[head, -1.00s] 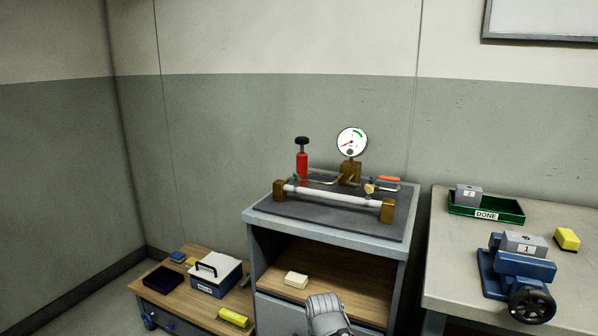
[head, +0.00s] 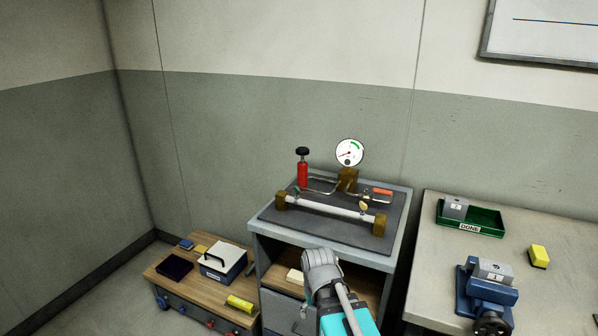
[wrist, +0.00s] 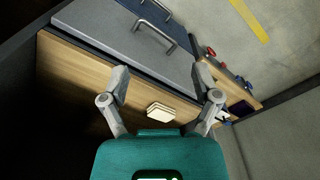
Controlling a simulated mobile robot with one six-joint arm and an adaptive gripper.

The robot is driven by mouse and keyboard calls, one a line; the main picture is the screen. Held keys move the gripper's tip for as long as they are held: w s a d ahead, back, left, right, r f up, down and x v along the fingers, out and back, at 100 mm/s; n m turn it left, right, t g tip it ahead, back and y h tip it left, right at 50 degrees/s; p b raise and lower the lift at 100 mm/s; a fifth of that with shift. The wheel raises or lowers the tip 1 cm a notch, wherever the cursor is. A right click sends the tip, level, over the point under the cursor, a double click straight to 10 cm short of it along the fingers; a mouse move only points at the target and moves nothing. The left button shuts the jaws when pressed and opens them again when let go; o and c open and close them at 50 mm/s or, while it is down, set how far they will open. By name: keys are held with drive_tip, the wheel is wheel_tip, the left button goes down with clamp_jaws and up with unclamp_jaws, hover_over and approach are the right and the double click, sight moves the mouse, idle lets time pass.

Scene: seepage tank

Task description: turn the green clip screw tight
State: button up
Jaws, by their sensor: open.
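The pipe rig stands on a dark mat (head: 348,232) on top of the grey cabinet, with a white pipe (head: 330,206) between two brass end blocks. A small greenish part (head: 297,188) shows near the pipe's left end; it is too small to tell whether it is the green clip or how its screw sits. A yellowish clip (head: 363,206) is near the right end. My gripper (head: 319,255) is in front of the cabinet, below the rig. In the wrist view my gripper (wrist: 161,78) is open and empty, facing the cabinet front; the rig is not visible there.
A red hand pump (head: 302,172) and a round gauge (head: 349,152) stand behind the pipe. Cream pads (wrist: 161,112) lie on the cabinet's open shelf. A low wooden cart (head: 208,280) is at left; a bench (head: 425,275) with a blue vise (head: 478,292) and green tray (head: 484,232) is at right.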

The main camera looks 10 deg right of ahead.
wheel_tip(320, 180, up, 9)
drive_tip(key=w+n+p, duration=0.2)
drive_tip(key=w+p, duration=0.1)
drive_tip(key=p, duration=0.5)
wheel_tip(320, 180, up, 29)
drive_tip(key=n+p, duration=1.8)
drive_tip(key=p, duration=1)
hover_over(297, 188)
drive_tip(key=shift+f, duration=0.2)
wheel_tip(297, 188, down, 14)
drive_tip(key=b, duration=1.3)
drive_tip(key=shift+r+b, duration=0.2)
drive_tip(key=shift+b, duration=0.1)
